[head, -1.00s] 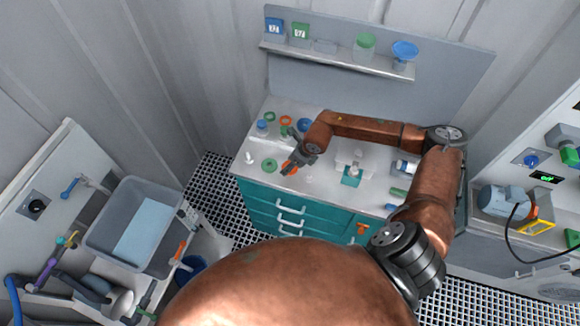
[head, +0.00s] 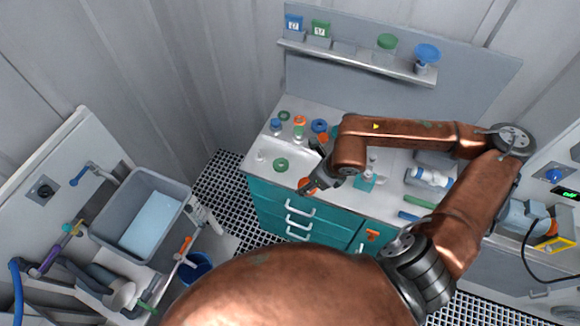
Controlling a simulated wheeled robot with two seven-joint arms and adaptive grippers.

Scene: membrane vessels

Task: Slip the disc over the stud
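My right gripper (head: 311,185), on the arm that comes in from the right, is at the front edge of the counter. It looks shut on a small orange disc (head: 305,184), partly covered by the fingers. A green ring (head: 281,165) lies flat on the counter to the left of the gripper, apart from it. A small white upright piece (head: 262,157), which may be the stud, stands left of the green ring; its shape is too small to be sure. My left gripper is not in view.
Bottles, including a blue-capped one (head: 276,126), stand at the counter's back left. A teal block (head: 365,183) and a white cylinder (head: 430,177) lie right of the gripper. A grey basin (head: 105,237) stands at left. A shelf (head: 350,60) hangs above the counter.

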